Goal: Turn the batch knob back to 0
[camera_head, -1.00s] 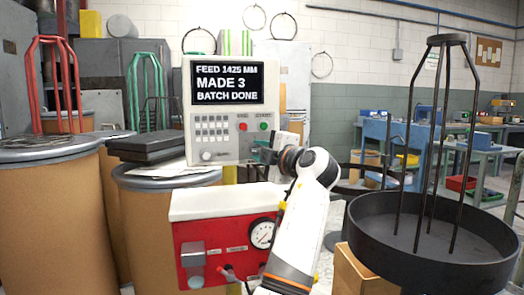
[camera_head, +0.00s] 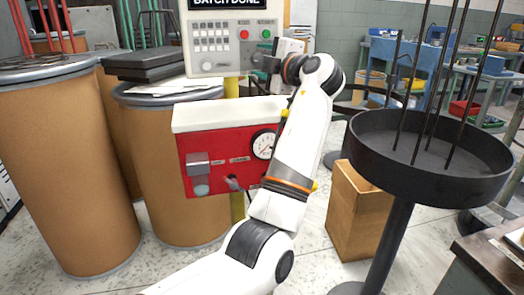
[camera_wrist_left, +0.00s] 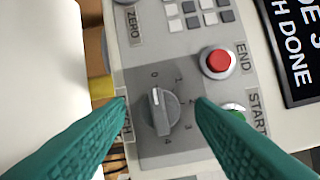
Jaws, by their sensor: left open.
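The batch knob (camera_wrist_left: 163,115) is a grey dial on the panel in the left wrist view, with numbers 0 to 4 around it and a partly hidden BATCH label. The white mark on its handle points up toward the 0. My left gripper (camera_wrist_left: 160,103) is open, with one teal finger on each side of the knob and gaps between. In the head view, my left gripper (camera_head: 262,62) is at the lower right of the control panel (camera_head: 208,30) and hides the knob. My right gripper is not in view.
A red END button (camera_wrist_left: 218,61) and green START button (camera_wrist_left: 235,112) sit close to the right finger. A red box with a gauge (camera_head: 264,144) is below the panel. A black round tray (camera_head: 430,187) with upright rods stands to the right.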

